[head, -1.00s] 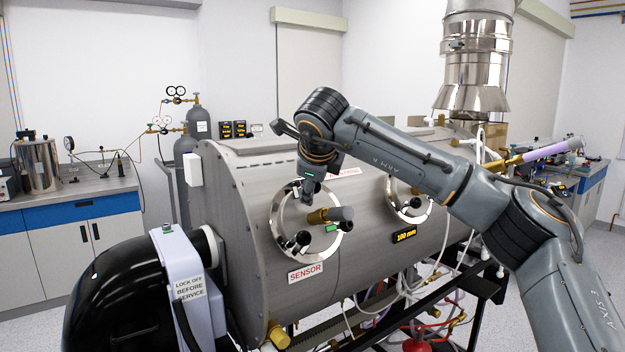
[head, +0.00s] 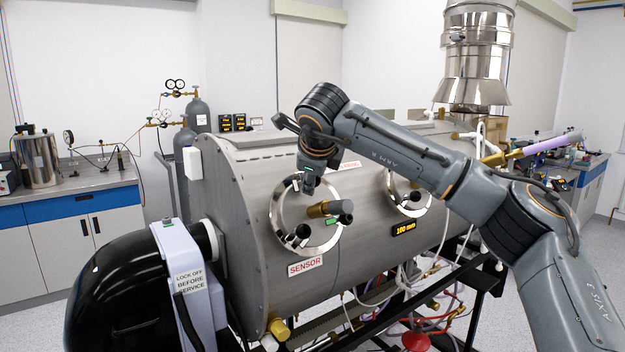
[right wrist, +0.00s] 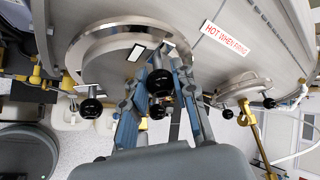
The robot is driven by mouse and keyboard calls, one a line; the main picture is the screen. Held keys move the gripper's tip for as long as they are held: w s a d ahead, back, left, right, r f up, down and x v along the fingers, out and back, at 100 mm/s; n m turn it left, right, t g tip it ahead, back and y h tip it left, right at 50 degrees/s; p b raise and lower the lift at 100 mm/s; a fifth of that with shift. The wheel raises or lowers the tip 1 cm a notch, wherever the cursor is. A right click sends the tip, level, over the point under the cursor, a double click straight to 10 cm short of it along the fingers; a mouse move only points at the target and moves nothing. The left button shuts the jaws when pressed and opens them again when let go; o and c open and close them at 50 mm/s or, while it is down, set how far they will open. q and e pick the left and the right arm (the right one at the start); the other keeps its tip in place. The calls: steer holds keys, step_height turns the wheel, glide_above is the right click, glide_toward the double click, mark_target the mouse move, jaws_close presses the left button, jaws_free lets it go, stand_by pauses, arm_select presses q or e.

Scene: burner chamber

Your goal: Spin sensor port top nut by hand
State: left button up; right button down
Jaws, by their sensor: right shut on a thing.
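The sensor port (head: 282,222) is a round steel flange on the side of the grey chamber, with a red-lettered SENSOR label (head: 305,266) below it. A brass fitting with a grey end (head: 330,208) sticks out of its middle. Black-knobbed nuts sit around its rim, one at lower left (head: 297,238). My right gripper (head: 308,182) is at the rim's top and hides the top nut in the head view. In the right wrist view, my right gripper's fingers (right wrist: 163,76) are closed around the top nut's black knob (right wrist: 160,83). My left gripper is not in view.
A second round port (head: 402,212) with a 100 mm sign (head: 404,230) is to the right, partly behind my right arm. A black pipe elbow (head: 115,290) and a lock-off box (head: 180,270) stand at lower left. Hoses and a frame run under the chamber.

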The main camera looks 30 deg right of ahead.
steer(key=m+g+y, duration=0.1)
steer(key=m, duration=0.1)
steer(key=shift+m+y, duration=0.3)
steer(key=m+y, duration=0.1)
steer(key=m+g+y+p, duration=0.1)
steer(key=m, duration=0.1)
steer(key=shift+w+d+r, duration=0.1)
steer(key=shift+d+r, duration=0.05)
steer(key=m+y+p, duration=0.1)
steer(key=m, duration=0.2)
steer(key=shift+d+y, duration=0.1)
steer(key=shift+y, duration=0.3)
steer(key=shift+m+y, duration=0.9)
steer(key=shift+m, duration=0.3)
steer(key=c, duration=1)
jaws_free()
steer(key=shift+c, duration=0.2)
